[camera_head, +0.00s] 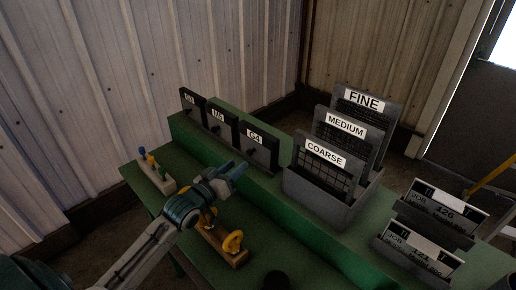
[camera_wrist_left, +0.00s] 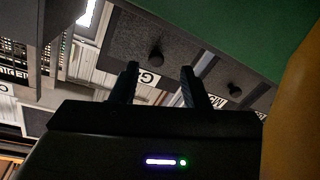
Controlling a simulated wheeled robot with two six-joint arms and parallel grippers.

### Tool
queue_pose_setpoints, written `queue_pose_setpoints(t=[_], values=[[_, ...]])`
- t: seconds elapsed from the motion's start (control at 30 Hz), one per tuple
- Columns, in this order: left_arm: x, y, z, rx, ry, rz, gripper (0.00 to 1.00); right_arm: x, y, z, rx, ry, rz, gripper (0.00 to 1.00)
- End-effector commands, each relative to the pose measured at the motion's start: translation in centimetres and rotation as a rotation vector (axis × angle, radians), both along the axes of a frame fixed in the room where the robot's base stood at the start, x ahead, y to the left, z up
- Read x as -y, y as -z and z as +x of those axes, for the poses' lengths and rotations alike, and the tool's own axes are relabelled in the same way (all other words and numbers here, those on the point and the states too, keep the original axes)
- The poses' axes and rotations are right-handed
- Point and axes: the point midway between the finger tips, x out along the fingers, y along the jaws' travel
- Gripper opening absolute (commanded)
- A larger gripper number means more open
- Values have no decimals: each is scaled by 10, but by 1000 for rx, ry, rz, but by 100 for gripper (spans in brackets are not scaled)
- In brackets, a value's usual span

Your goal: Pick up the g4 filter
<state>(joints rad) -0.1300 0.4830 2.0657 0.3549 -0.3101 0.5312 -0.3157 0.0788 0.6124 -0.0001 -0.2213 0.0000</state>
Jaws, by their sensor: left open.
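The g4 filter (camera_head: 258,150) is a dark upright panel with a white G4 label and a small knob. It stands at the right end of a row of similar panels on the raised green shelf. My left gripper (camera_head: 238,172) is open and empty, a little in front of it. In the left wrist view the g4 filter (camera_wrist_left: 135,42) appears upside down beyond the open fingertips (camera_wrist_left: 160,78), its knob between and above them. The fingers look apart from it. My right gripper is not in view.
Two labelled panels, the nearer one (camera_head: 221,127), stand left of the g4 filter. A grey bin (camera_head: 315,198) holds the COARSE, MEDIUM and FINE screens. JOB card holders (camera_head: 418,252) stand at right. A wooden block with yellow pieces (camera_head: 222,246) lies below my arm.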

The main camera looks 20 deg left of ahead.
Motion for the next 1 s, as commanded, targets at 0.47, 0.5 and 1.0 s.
queue_pose_setpoints(t=[0.47,0.5,1.0], values=[[11,-8,46,-1,0,-3,42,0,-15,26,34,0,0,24],[12,-8,50,-1,0,-3,42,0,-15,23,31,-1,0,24],[13,-6,56,-1,2,1,6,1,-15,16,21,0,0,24]])
